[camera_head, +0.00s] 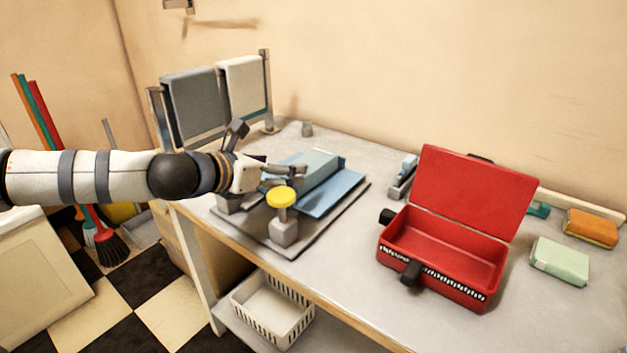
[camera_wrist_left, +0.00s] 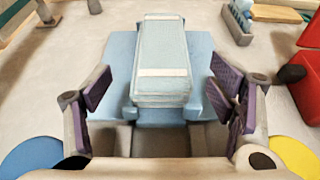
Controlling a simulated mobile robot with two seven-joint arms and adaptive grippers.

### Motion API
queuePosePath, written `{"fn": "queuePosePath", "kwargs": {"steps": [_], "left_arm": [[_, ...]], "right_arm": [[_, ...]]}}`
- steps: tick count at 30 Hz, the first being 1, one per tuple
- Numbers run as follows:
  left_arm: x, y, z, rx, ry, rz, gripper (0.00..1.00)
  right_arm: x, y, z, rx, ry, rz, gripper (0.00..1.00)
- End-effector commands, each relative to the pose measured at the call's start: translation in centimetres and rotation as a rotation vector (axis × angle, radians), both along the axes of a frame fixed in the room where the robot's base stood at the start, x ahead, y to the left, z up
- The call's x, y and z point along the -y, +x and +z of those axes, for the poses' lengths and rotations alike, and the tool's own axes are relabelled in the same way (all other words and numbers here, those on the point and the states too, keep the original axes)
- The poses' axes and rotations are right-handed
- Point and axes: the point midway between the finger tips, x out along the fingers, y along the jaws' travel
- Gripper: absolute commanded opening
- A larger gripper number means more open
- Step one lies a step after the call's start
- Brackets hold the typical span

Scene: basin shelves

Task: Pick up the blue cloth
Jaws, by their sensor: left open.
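The blue cloth (camera_head: 316,164) looks like a folded light-blue block with a pale band, lying on a flatter blue piece (camera_head: 338,192) on a grey board on the counter. In the left wrist view the cloth (camera_wrist_left: 161,52) lies straight ahead, centred between the fingers. My left gripper (camera_head: 304,170) reaches in from the left at the cloth's near end. In the wrist view its purple-padded fingers (camera_wrist_left: 160,95) are spread on either side of the cloth, with gaps visible, so it is open and empty. My right gripper is out of view.
A yellow-topped knob (camera_head: 281,197) stands close to my left gripper. An open red box (camera_head: 443,249) sits to the right, with a green block (camera_head: 560,261) and an orange sponge (camera_head: 590,228) beyond. A rack with hanging towels (camera_head: 194,104) stands behind my arm.

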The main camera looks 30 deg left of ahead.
Motion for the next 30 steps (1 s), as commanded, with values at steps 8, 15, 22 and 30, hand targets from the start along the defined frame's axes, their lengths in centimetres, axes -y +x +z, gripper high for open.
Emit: {"fn": "queuePosePath", "kwargs": {"steps": [8,15,22,30], "left_arm": [[0.3,2.8,-2.6,-0.002,0.004,-0.003,0.77],[0.6,6.7,-4.0,-0.001,0.003,-0.001,0.77],[0.6,7.0,-3.7,0.004,0.0,-0.001,0.77],[0.6,7.0,-3.7,0.004,0.001,0.0,0.24]], "right_arm": [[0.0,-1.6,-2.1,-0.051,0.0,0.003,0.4],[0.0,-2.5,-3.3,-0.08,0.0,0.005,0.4],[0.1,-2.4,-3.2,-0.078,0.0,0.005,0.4],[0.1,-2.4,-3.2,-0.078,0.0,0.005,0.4]]}}
